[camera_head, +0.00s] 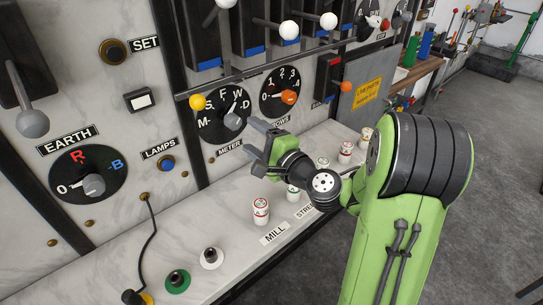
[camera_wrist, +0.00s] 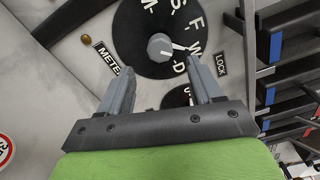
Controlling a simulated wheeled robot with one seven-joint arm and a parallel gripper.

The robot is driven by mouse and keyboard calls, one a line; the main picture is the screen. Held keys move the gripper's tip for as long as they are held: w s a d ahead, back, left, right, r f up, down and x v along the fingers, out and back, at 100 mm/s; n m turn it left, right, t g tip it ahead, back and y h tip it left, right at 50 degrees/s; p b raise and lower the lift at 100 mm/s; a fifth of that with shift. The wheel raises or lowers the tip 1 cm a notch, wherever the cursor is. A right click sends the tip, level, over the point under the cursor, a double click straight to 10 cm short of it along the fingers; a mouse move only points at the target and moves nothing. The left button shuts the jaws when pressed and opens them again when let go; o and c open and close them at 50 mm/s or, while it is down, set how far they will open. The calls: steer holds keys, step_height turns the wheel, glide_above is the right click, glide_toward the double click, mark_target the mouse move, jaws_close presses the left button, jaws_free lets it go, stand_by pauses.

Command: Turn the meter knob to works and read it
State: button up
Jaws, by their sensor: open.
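The meter dial (camera_head: 209,128) is a black disc on the marble panel, lettered M, S, F, W and D, with a METER label (camera_head: 229,148) below it. Its grey knob (camera_head: 233,121) also shows in the wrist view (camera_wrist: 160,46). The knob's white mark points toward the W. My gripper (camera_head: 254,138) is open and empty, to the lower right of the knob in the head view. In the wrist view, my gripper's fingertips (camera_wrist: 163,67) are spread, with the knob showing just beyond the gap between them. The fingers look apart from the knob. No meter face is readable.
A dial numbered from 0 with an orange knob (camera_head: 288,97) is close on the right. The EARTH dial (camera_head: 88,175) is at left.

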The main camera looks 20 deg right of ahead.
steer(key=b+v, duration=0.4)
steer(key=v, duration=0.3)
steer(key=shift+s, duration=0.1)
